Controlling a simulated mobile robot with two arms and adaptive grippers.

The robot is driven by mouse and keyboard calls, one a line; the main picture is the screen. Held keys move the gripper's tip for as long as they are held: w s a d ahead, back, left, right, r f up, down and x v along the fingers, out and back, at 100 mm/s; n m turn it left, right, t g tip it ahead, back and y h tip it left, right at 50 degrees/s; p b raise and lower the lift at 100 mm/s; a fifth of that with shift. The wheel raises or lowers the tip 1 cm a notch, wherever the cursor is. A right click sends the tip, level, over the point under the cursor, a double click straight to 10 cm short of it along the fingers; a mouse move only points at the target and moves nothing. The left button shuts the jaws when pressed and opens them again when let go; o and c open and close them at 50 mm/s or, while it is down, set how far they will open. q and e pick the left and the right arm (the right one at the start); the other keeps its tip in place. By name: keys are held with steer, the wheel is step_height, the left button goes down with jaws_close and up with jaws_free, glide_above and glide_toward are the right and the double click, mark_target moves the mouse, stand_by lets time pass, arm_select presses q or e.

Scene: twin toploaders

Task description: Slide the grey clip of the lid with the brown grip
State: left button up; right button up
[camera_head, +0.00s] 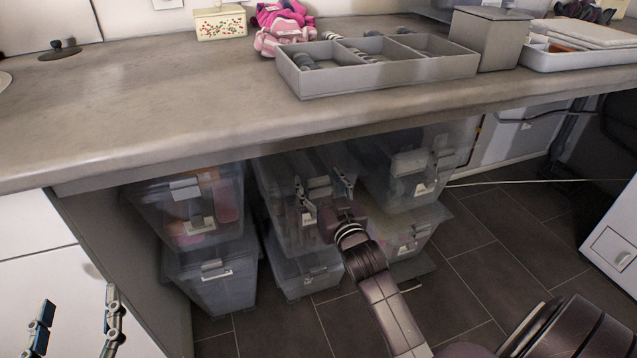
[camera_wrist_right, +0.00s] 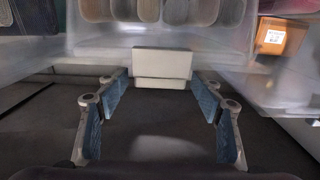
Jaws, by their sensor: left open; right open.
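Translucent plastic boxes are stacked in twos under the counter, including an upper middle box (camera_head: 283,180). A pale grey clip (camera_wrist_right: 161,66) on the front of a box lies ahead of and between the fingers in the right wrist view. I cannot make out a brown grip on any lid. My right gripper (camera_head: 324,187) is open in front of the upper middle box and partly hides it. It also shows open and empty in the wrist view (camera_wrist_right: 160,84). My left gripper (camera_head: 77,302) is open and empty at the lower left, away from the boxes.
The counter edge (camera_head: 250,140) overhangs the boxes. An upper left box (camera_head: 185,212) and upper right box (camera_head: 405,170) stand beside the middle one. On the counter are a grey divided tray (camera_head: 380,80) and a dark-knobbed lid (camera_head: 62,50).

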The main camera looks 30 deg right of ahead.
arm_select(q)
steer(key=shift+r, duration=0.3)
arm_select(e)
steer(key=shift+w, duration=0.2)
